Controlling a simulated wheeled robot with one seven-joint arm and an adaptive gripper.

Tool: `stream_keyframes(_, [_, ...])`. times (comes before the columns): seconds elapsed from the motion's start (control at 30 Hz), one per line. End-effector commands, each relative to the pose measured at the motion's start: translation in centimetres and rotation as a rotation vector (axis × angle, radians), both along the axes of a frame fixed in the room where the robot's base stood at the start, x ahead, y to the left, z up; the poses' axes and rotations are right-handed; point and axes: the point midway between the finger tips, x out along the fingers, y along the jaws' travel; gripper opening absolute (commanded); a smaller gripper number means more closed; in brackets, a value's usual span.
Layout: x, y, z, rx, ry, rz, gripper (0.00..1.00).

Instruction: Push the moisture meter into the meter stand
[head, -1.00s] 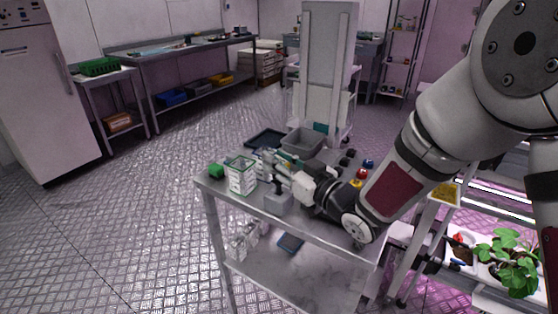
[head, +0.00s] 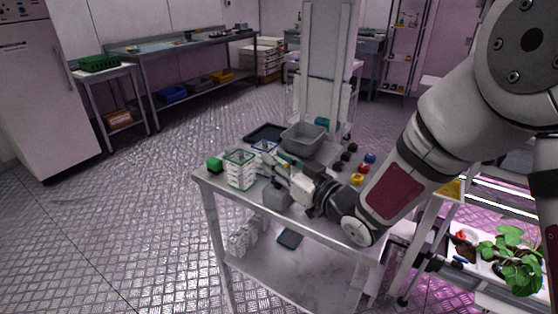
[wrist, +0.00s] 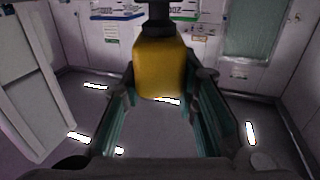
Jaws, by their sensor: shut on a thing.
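My gripper (wrist: 160,112) is shut on the moisture meter (wrist: 163,66), which shows in the wrist view as a yellow body with a black part above it. The yellow body stands between the teal finger pads. In the head view my gripper (head: 276,166) is low over the steel cart, and the meter cannot be made out there. A grey block (head: 277,196), which looks like the meter stand, sits on the cart just in front of and below my gripper. Its top is partly hidden, and I cannot tell whether the meter touches it.
A clear green-rimmed punnet (head: 240,170) and a green block (head: 215,164) stand left of my gripper. A grey bin (head: 303,138) and a dark tray (head: 265,133) lie behind it. Small coloured items, including a yellow one (head: 357,179), sit right. The cart's front edge is close.

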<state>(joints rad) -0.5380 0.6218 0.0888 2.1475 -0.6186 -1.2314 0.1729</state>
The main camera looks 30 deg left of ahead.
Motion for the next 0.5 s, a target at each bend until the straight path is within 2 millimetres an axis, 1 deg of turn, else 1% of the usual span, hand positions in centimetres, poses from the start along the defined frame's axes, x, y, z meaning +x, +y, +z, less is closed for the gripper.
stream_keyframes(0.4, [0.1, 0.0, -1.2, 0.0, 0.0, -0.001, 0.0])
stream_keyframes(0.43, [0.1, 0.0, -1.2, 0.0, 0.0, -0.001, 0.3])
stream_keyframes(0.47, [0.0, 0.0, -1.2, 0.0, 0.0, -0.001, 0.37])
stream_keyframes(0.5, [0.0, 0.0, -1.1, 0.0, 0.0, 0.0, 0.46])
